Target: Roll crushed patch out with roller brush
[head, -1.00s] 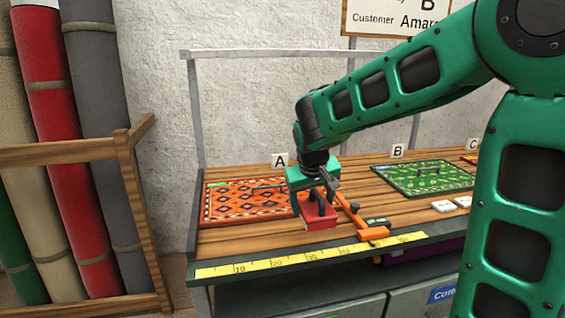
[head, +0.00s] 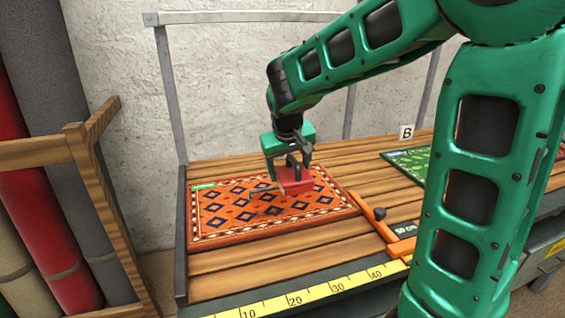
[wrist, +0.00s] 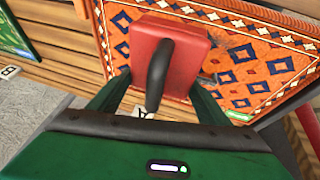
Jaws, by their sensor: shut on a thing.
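My gripper (head: 290,165) is shut on the black handle of a red block-shaped tool (head: 296,182). The tool also shows in the wrist view (wrist: 170,55), with its black handle (wrist: 159,75) between the fingers; its underside is hidden, so I cannot tell whether it has a roller. The tool is over the right-middle part of the orange patterned rug (head: 222,226); I cannot tell whether it touches. In the wrist view a greyish, disturbed patch (wrist: 240,53) shows on the rug (wrist: 277,72) just right of the tool.
The rug lies on a slatted wooden table (head: 335,238) with a yellow ruler (head: 290,301) along the front edge. A green rug (head: 408,163) lies farther right.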

